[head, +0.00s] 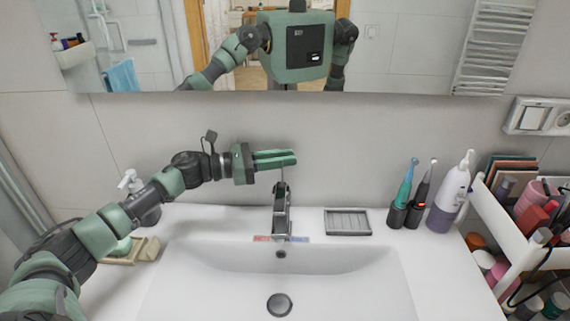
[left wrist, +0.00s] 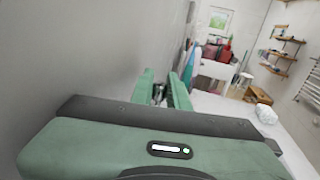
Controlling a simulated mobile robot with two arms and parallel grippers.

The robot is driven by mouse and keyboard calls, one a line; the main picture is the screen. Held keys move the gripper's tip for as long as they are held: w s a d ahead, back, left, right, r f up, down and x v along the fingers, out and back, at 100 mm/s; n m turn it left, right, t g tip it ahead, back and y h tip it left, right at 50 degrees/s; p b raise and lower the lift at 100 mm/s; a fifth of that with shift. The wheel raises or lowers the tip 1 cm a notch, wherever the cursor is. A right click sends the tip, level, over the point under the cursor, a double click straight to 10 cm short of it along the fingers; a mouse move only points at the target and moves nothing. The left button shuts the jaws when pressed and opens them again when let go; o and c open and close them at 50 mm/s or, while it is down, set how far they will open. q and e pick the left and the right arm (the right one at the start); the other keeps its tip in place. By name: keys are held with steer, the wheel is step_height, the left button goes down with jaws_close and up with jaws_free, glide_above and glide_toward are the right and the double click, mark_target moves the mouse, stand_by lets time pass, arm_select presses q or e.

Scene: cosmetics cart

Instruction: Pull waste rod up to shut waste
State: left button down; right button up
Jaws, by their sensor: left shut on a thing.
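My left gripper (head: 275,159) reaches in from the left above the faucet (head: 280,212), close to the wall. It is shut on the thin waste rod (head: 282,175), which shows just under the fingers behind the faucet. In the left wrist view, a small dark metal piece, the top of the rod (left wrist: 159,92), sits between the two green fingers (left wrist: 163,90). The rod's lower part is hidden behind the faucet. The round drain (head: 280,304) is at the bottom of the white sink (head: 340,262); I cannot tell its stopper's height. My right gripper is not in view.
A soap dish (head: 348,222) lies right of the faucet. Electric toothbrushes (head: 402,198) and a white-purple bottle (head: 450,195) stand farther right, beside a full cosmetics cart (head: 520,222). A soap dispenser (head: 146,204) stands at left behind my arm. A mirror (head: 400,50) hangs above.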

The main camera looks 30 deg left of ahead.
arm_select(q)
steer(key=c, duration=1.6)
jaws_free()
steer(key=shift+a+r, duration=0.15)
steer(key=shift+r, duration=0.1)
steer(key=shift+s+a, duration=0.15)
steer(key=shift+f, duration=0.1)
steer(key=b+v, duration=0.3)
steer(key=v, duration=0.4)
steer(key=shift+s+a, duration=0.2)
steer(key=shift+a, duration=0.05)
steer(key=shift+s, duration=0.1)
